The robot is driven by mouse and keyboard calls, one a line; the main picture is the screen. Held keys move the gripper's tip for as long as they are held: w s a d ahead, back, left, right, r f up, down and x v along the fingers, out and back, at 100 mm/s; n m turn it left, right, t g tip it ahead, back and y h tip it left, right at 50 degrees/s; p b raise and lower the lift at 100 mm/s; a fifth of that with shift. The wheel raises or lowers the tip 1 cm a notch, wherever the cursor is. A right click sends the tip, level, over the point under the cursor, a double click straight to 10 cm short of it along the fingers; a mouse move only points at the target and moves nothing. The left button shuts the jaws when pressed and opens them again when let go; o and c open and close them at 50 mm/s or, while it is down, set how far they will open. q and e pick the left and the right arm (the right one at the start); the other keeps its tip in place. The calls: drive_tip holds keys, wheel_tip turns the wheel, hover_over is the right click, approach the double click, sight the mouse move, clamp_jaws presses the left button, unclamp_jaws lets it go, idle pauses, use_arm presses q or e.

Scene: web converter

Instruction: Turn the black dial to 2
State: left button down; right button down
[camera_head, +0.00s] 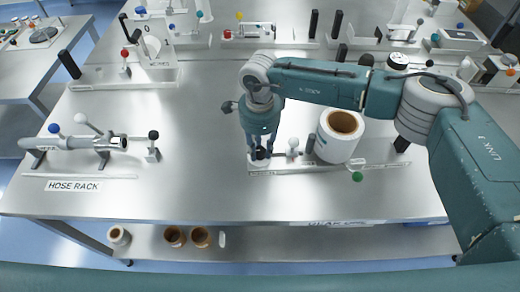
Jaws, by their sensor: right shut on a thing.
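The black dial (262,154) is at the left end of a pale fixture (280,171) near the front middle of the steel table. My right gripper (261,147) comes down onto it from above, with its fingers shut around the dial. The fingers partly cover the dial. Its pointer and any numbers are too small to read. My left gripper is not in view.
A white roll with a brown core (338,135) stands right of the dial, beside a short black handle (310,144). A hose rack (75,143) is on the left. More fixtures line the table's back. The table between rack and dial is clear.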

sight(260, 151)
drive_tip(key=m+b, duration=0.3)
drive_tip(key=b, duration=0.1)
drive_tip(key=m+b, duration=0.4)
drive_tip(key=b, duration=0.1)
drive_tip(key=shift+w+f+m, duration=0.1)
drive_tip(key=shift+f+m, duration=0.1)
drive_tip(key=shift+m, duration=0.1)
drive_tip(key=shift+r+m+b, duration=0.25)
drive_tip(key=shift+m+b, duration=1.45)
drive_tip(key=shift+m, duration=0.1)
drive_tip(key=c, duration=1.4)
unclamp_jaws()
wheel_tip(260, 151, up, 12)
